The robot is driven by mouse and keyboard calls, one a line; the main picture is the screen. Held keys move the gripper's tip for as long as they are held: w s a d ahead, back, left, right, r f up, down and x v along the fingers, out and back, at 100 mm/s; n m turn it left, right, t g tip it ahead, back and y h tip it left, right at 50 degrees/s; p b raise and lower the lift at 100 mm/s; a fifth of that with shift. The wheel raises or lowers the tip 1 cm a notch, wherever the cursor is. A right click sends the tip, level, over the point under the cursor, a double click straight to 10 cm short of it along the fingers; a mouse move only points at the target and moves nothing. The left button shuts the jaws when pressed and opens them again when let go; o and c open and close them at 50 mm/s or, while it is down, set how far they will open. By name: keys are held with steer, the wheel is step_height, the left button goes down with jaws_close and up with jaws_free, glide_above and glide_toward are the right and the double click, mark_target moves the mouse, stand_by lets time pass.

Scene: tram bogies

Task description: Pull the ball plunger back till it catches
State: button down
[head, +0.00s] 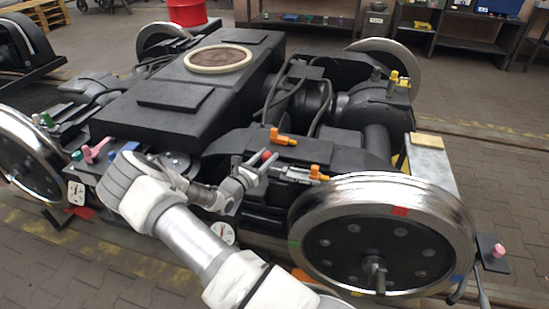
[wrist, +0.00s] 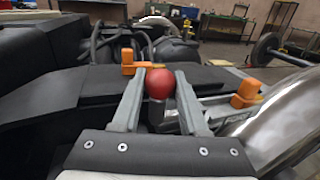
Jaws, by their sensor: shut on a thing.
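The ball plunger's red ball (wrist: 160,84) sits between my gripper's two grey fingers (wrist: 160,90) in the wrist view, and the fingers are shut on it. A short dark stem shows under the ball; how far it is drawn out cannot be told. In the head view the red ball (head: 267,156) shows at the tips of my gripper (head: 262,162), above the side frame of the bogie. A grey metal fitting (head: 292,174) lies just to the right of the fingers.
Orange blocks (head: 284,137) stand on the frame beside the gripper, one behind and one to the right (wrist: 246,93). A large steel wheel (head: 385,235) is close on the right. The dark bogie body (head: 185,80) rises behind my arm. A pink knob (head: 96,150) is at the left.

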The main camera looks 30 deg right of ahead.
steer(key=shift+a+f, duration=0.1)
steer(key=shift+c, duration=2.2)
jaws_free()
steer(key=p+v, duration=0.4)
steer(key=v, duration=1.3)
steer(key=shift+s+a, duration=0.1)
